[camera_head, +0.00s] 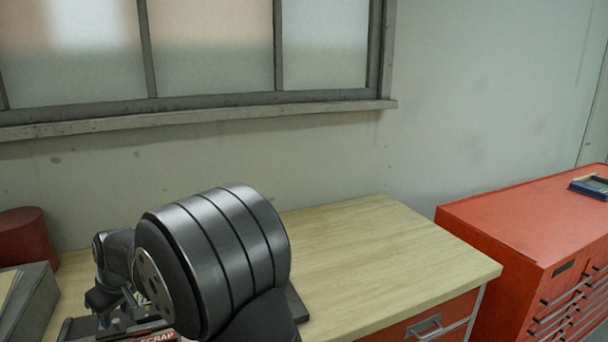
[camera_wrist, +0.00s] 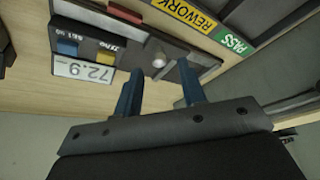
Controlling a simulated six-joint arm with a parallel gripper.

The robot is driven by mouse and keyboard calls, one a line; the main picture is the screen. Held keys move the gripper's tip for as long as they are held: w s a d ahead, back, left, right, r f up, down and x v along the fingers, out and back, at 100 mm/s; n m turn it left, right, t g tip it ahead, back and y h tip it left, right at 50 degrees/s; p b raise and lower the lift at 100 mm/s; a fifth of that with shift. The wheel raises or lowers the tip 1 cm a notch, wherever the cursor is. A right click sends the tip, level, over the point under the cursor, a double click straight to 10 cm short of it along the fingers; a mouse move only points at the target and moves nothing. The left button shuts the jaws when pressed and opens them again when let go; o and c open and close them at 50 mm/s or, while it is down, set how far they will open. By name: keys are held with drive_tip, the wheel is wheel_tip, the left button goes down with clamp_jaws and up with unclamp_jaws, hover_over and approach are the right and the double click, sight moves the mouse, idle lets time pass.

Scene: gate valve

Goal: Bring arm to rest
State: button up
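My gripper (camera_wrist: 160,70) shows in the wrist view with its two blue fingers spread apart. I see nothing held between them. Past the fingertips is a dark device with a round metal knob (camera_wrist: 158,57), and the frames do not show whether the fingers are close to it. In the head view my arm fills the lower middle, bent over the left part of the wooden bench (camera_head: 380,245). No gate valve can be made out in either view.
A display reading 72.9 (camera_wrist: 83,70) and trays labelled REWORK (camera_wrist: 185,12) and PASS (camera_wrist: 232,38) lie on the bench. A dark red round container (camera_head: 25,238) and grey box (camera_head: 28,300) stand at left. A red tool cabinet (camera_head: 500,225) is at right. The bench's right half is clear.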

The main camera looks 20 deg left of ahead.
drive_tip(key=shift+x, duration=1.05)
drive_tip(key=shift+r, duration=0.15)
